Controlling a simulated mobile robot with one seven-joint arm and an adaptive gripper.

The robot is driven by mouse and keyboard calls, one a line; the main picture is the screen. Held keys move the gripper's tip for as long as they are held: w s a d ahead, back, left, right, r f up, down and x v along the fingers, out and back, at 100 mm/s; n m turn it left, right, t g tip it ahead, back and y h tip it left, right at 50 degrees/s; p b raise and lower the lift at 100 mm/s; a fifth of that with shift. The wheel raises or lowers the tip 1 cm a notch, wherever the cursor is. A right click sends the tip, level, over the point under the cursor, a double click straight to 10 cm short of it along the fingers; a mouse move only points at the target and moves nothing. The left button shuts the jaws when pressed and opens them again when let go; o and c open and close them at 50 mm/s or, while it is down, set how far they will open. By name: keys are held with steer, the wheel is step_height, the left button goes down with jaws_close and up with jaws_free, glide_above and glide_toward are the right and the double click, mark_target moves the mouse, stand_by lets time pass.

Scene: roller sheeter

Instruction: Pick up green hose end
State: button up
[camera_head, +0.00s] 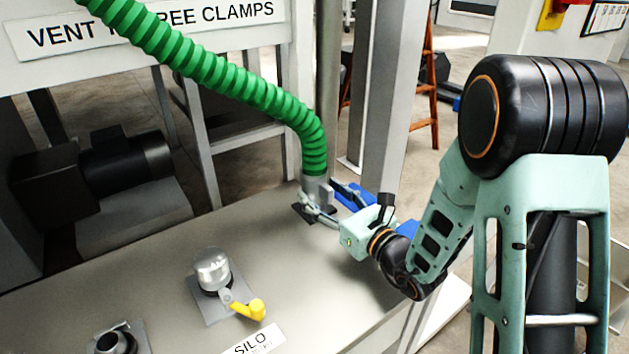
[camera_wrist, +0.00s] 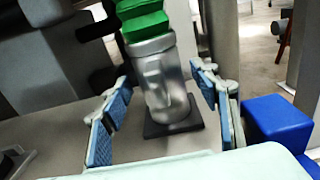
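The green ribbed hose (camera_head: 225,78) comes down from the upper left and bends to vertical. Its silver metal end (camera_head: 313,186) stands upright at a dark square plate on the grey metal table (camera_head: 160,260). In the wrist view the silver end (camera_wrist: 166,88) is near the middle, with the green hose (camera_wrist: 143,22) above it. My gripper (camera_head: 320,205) is open in front of the end. In the wrist view its blue-padded fingers (camera_wrist: 163,98) stand left and right of the silver end, with gaps visible on both sides.
A capped silver fitting (camera_head: 213,270) with a yellow handle (camera_head: 247,308) stands nearer on the table by the SILO label (camera_head: 254,342). A dark fitting (camera_head: 115,341) is at lower left. A blue block (camera_wrist: 280,132) is right of my gripper. A grey post (camera_head: 390,100) rises behind.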

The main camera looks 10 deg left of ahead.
steer(key=shift+r, duration=0.1)
jaws_close()
steer(key=shift+r, duration=0.1)
stand_by(0.3)
